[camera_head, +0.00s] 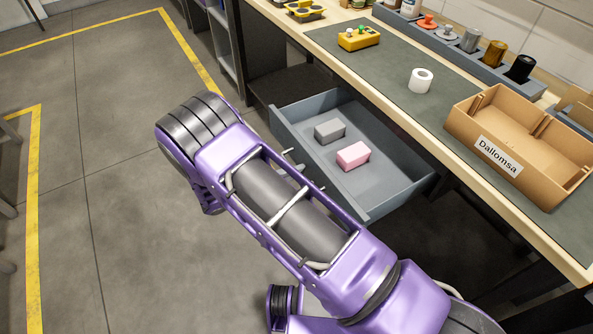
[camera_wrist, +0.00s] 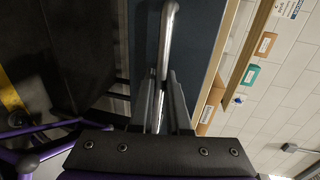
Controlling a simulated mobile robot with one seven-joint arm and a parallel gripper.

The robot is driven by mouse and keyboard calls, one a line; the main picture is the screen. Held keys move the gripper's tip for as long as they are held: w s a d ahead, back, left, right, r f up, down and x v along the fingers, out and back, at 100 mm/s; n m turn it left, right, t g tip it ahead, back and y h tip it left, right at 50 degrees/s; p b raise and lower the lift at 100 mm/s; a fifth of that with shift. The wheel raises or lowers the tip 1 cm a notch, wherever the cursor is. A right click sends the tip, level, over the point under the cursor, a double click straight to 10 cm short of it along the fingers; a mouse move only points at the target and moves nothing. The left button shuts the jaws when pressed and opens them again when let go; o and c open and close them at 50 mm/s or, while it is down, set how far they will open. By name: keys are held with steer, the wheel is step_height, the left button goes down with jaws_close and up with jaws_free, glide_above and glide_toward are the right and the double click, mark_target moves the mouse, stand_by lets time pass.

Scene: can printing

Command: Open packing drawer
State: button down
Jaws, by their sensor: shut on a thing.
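The grey-blue packing drawer (camera_head: 395,200) is pulled out from under the workbench in the head view. A grey block (camera_head: 329,130) and a pink block (camera_head: 353,155) lie inside it. In the wrist view, the drawer's front panel (camera_wrist: 203,35) stands behind a metal bar handle (camera_wrist: 166,35). My gripper (camera_wrist: 162,90) has its two dark fingers shut on the handle.
The workbench mat (camera_head: 395,95) holds a cardboard box (camera_head: 470,125) labelled Dallomsa, a white roll (camera_head: 420,80) and a yellow control box (camera_head: 358,38). A rack with several small items lines the back. Open floor (camera_head: 110,130) with yellow lines lies to the left.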

steer(key=c, duration=0.9)
jaws_free()
steer(key=v, duration=1.7)
steer(key=shift+s+a, duration=0.15)
steer(key=shift+a, duration=0.05)
